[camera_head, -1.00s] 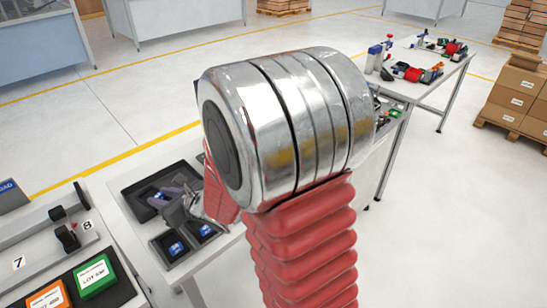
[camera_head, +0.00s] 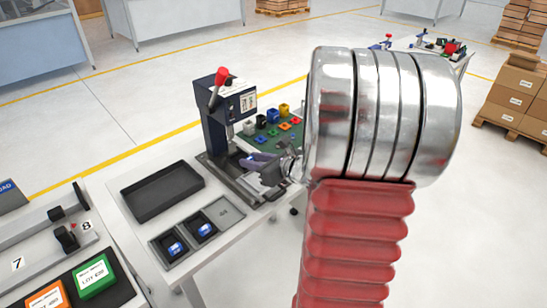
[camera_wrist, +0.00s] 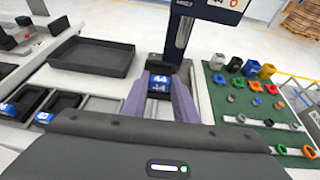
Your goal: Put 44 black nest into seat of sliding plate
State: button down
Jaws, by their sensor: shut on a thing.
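The 44 black nest (camera_wrist: 160,80), a small black block with a blue label reading 44, sits between the purple fingers of my gripper (camera_wrist: 160,95) in the wrist view. My gripper (camera_head: 255,163) is shut on it, in front of the dark blue press with a red-knobbed lever (camera_head: 226,110) in the head view. A grey metal base with rails (camera_head: 228,178) lies under the press and my gripper. The seat of the sliding plate is hidden behind my gripper and the nest. I cannot tell whether the nest touches the plate.
A holder (camera_head: 190,240) has two blue-labelled nests and one empty slot. An empty black tray (camera_head: 160,192) lies behind it. A green board (camera_wrist: 250,105) with several coloured parts is right of the press. The press column (camera_wrist: 179,42) stands just beyond the nest.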

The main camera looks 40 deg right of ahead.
jog(key=shift+h, duration=0.3)
jog(key=s+d, duration=0.1)
jog(key=d, duration=0.1)
jog(key=s+d, duration=0.1)
jog(key=s, duration=0.1)
jog(key=shift+d+r, duration=0.15)
jog(key=shift+d, duration=0.25)
jog(key=shift+f, duration=0.2)
jog(key=shift+f, duration=3.3)
jog(key=c, duration=1.3)
grip_release()
jog(key=shift+f, duration=0.1)
jog(key=shift+c, duration=0.2)
